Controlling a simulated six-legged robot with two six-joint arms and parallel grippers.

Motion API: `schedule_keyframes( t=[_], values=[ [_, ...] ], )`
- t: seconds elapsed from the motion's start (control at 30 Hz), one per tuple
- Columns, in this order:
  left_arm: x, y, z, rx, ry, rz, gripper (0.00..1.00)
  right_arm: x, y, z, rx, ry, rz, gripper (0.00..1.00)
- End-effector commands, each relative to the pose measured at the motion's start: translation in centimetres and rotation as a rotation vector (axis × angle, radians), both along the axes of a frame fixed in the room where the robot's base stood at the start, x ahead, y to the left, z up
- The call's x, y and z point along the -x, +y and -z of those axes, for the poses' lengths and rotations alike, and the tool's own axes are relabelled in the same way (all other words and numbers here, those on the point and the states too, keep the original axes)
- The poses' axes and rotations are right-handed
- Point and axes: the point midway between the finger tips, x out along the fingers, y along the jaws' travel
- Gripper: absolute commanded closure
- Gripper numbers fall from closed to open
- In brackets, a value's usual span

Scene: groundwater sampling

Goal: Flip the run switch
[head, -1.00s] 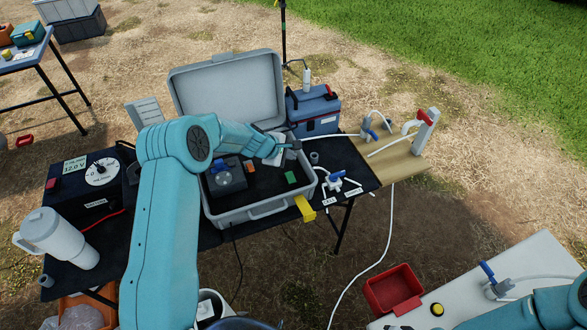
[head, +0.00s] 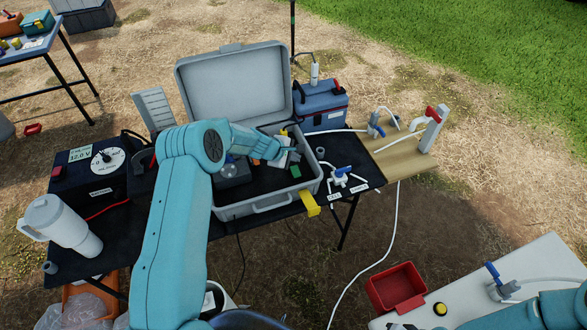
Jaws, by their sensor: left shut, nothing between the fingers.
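An open grey case (head: 262,205) stands on the dark table with its lid raised. Inside it are a dark box with a blue knob (head: 235,172), a green block (head: 308,168) and small light parts. My left gripper (head: 295,153) is shut and empty over the right half of the case, close to the green block. I cannot make out the run switch; my left forearm and gripper cover part of the case interior. Part of my right arm shows at the bottom right, but its gripper is out of view.
A dark power box (head: 95,175) with a white dial and a large white mug (head: 60,225) stand at left. Right of the case are a blue toolbox (head: 320,105) and a blue-handled valve (head: 341,174). A red bin (head: 396,289) sits at lower right.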

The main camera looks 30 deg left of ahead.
Motion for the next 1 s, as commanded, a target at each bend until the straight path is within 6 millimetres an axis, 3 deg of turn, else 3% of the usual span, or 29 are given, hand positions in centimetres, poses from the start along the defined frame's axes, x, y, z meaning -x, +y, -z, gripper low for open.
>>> schedule_keyframes(
  t=[0.1, 0.3, 1.0],
  values=[
    [-0.3, 0.2, 2.0, -0.001, -0.001, 0.000, 1.00, 0.0, 0.0, 1.4, 0.000, 0.000, 0.000, 1.00],
    [-0.5, 0.4, 3.2, 0.000, 0.000, 0.000, 1.00, 0.0, 0.0, 2.3, 0.000, 0.000, 0.000, 1.00],
    [-0.5, 0.4, 3.3, 0.000, 0.001, 0.000, 1.00, 0.0, 0.0, 2.4, 0.000, 0.000, 0.000, 1.00]
  ],
)
